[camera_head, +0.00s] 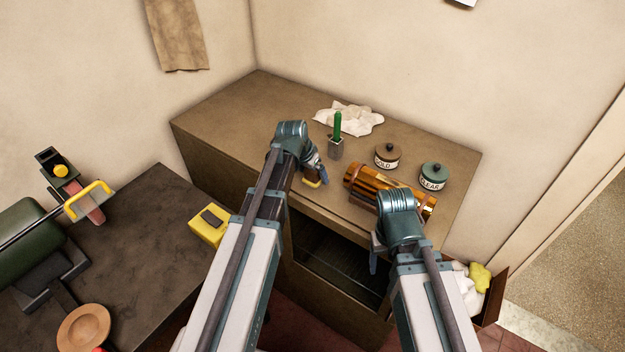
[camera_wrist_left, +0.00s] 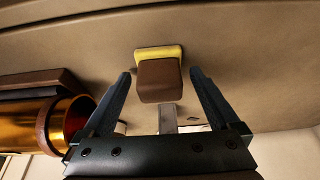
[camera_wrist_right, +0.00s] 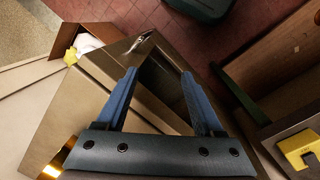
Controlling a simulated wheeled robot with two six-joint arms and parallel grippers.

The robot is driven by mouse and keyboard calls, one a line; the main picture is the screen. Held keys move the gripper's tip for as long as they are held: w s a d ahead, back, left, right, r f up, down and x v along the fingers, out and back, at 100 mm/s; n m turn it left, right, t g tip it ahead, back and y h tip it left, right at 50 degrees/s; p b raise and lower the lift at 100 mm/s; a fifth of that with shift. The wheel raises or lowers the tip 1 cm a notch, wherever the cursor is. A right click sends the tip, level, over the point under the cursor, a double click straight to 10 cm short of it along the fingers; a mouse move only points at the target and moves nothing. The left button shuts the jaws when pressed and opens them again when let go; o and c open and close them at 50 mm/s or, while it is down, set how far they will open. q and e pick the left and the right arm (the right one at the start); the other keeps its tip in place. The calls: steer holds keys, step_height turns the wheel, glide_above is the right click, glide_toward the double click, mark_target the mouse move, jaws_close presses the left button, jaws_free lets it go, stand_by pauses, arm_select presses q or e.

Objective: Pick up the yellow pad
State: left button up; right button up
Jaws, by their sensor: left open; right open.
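The yellow pad (camera_wrist_left: 158,52) has a brown block-shaped back and lies on the brown cabinet top. In the left wrist view it sits between and just beyond the fingertips of my left gripper (camera_wrist_left: 160,76), which is open and not visibly touching it. In the head view only a small part of the pad (camera_head: 312,183) shows beside my left gripper (camera_head: 316,172). My right gripper (camera_head: 376,255) is open and empty in front of the cabinet, below its top edge; it also shows in the right wrist view (camera_wrist_right: 158,74).
An amber cylinder (camera_head: 366,181) in a brown cradle lies right of the pad. Behind stand a small holder with a green handle (camera_head: 337,125), a crumpled white cloth (camera_head: 350,118) and two lidded jars, GOLD (camera_head: 387,157) and CLEAR (camera_head: 433,178). A dark bench (camera_head: 150,230) is at left.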

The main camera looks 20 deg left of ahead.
arm_select(q)
steer(key=shift+c, duration=0.2)
steer(key=c, duration=1.4)
steer(key=shift+r, duration=0.1)
